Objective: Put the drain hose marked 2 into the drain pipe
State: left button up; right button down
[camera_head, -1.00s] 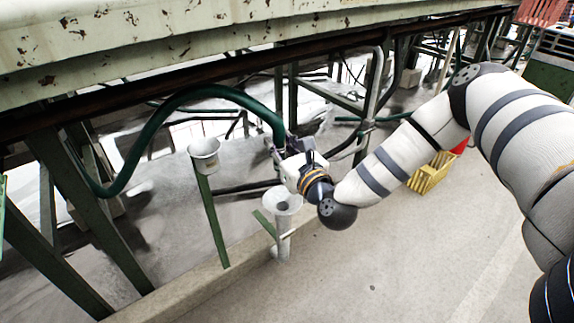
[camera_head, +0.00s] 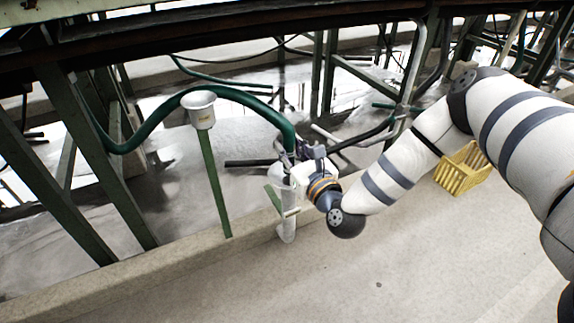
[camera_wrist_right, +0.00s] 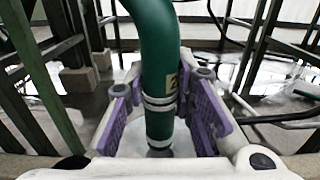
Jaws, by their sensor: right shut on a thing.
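The green drain hose (camera_head: 236,94) arcs over from the left and comes down at my right gripper (camera_head: 296,162). In the right wrist view the hose (camera_wrist_right: 153,50) hangs upright between the purple pads of my right gripper (camera_wrist_right: 166,108), which is shut on it. A tag marked 2 (camera_wrist_right: 171,83) and pale bands show on the hose. The white drain pipe (camera_head: 287,225) stands directly below my gripper, its funnel mouth mostly hidden. The hose's lower end is over or inside the pale mouth; I cannot tell how deep. My left gripper is not in view.
Another white funnel (camera_head: 201,108) stands on a green post (camera_head: 214,185) to the left. Dark green frame legs (camera_head: 95,170) and pipes crowd the back. The front floor (camera_head: 330,285) is clear.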

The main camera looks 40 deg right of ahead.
notch_tip(320, 180, down, 4)
jog(key=shift+r+b, duration=0.1)
jog(key=shift+b, duration=0.6)
jog(key=shift+r, duration=0.15)
jog(key=shift+f+b, duration=0.5)
jog(key=shift+f, duration=0.15)
jog(key=c, duration=1.4)
grip_release()
jog(key=shift+o, duration=0.2)
jog(key=shift+s+a+r+p, duration=0.1)
jog(key=shift+s+r+p, duration=0.35)
jog(key=shift+r+p, duration=0.4)
jog(key=p+v, duration=0.2)
jog(key=v, duration=0.9)
jog(key=shift+f, duration=0.3)
